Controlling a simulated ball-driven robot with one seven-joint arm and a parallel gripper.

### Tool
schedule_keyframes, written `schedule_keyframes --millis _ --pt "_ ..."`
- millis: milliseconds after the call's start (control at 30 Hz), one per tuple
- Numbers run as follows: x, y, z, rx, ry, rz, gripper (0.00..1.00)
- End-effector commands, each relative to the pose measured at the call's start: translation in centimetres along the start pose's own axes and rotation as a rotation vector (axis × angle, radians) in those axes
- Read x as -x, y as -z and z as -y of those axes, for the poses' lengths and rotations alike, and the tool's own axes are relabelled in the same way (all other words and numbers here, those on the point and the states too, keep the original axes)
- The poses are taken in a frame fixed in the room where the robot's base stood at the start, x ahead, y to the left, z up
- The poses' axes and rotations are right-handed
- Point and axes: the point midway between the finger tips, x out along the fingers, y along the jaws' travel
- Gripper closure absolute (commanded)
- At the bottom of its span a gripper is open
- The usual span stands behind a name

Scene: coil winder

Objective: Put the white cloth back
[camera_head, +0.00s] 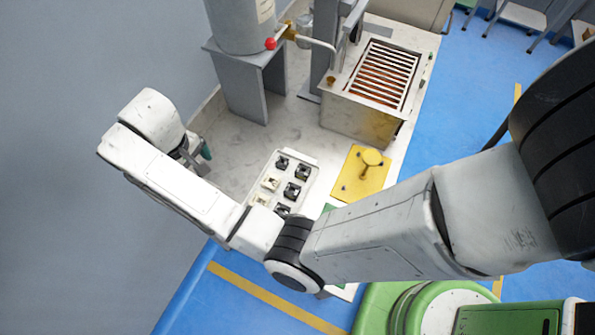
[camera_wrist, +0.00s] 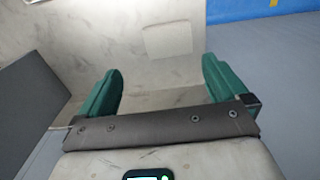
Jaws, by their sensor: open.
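My gripper (camera_wrist: 161,68) is open in the wrist view, its two green fingers wide apart with nothing between them. Beyond the fingertips, a pale square patch (camera_wrist: 167,40) lies flat on the marbled counter; it looks like the white cloth, apart from the fingers. In the head view my gripper (camera_head: 203,152) is at the left, over the counter's left side, mostly hidden by my wrist. I cannot make out the cloth in the head view; my arm covers part of the counter there.
A white tray (camera_head: 296,160) with several black and cream parts sits mid-counter. A yellow plate with a knob (camera_head: 361,172) is right of it. Behind stand a slatted metal box (camera_head: 358,122) and a grey tank (camera_head: 240,25) on a stand (camera_head: 238,85). A wall borders the left.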

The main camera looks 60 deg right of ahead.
Motion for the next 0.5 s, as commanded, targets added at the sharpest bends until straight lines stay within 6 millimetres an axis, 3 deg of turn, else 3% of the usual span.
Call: schedule_keyframes --millis 233,367,500 --pt "-2.8 -7.7 -7.4 -0.044 -0.090 -0.039 0.00" --pt "-3.8 -13.1 -9.4 -0.048 -0.109 -0.058 0.00" --pt "-4.2 -19.3 -9.8 -0.048 -0.095 -0.067 0.00"
